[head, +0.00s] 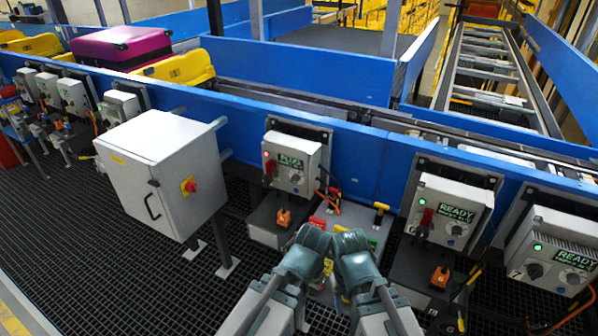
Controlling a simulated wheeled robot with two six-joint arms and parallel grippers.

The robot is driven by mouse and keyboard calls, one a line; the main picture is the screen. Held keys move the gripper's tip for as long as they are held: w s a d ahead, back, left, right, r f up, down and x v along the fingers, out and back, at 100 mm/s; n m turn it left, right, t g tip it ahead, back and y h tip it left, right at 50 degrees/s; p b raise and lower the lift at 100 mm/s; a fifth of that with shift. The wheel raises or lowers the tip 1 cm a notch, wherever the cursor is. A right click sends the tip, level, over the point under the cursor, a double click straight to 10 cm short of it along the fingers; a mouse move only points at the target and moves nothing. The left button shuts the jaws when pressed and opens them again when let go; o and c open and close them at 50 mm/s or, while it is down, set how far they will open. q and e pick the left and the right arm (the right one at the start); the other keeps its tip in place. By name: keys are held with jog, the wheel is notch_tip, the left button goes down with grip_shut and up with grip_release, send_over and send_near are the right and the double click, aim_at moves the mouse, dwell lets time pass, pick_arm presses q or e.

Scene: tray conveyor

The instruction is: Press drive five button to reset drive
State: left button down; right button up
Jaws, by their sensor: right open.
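A grey drive box (293,160) hangs on the blue conveyor side near the middle. Neither visibly touches the drive box.
Drive boxes with green lamps reading READY (447,210) and (552,252) stand to the right. A large grey cabinet (160,165) with a red switch juts out at left. A magenta suitcase (120,45) lies in a yellow tray (180,68). The floor is dark grating.

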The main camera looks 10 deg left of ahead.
dwell(0.9)
grip_shut()
dwell(1.6)
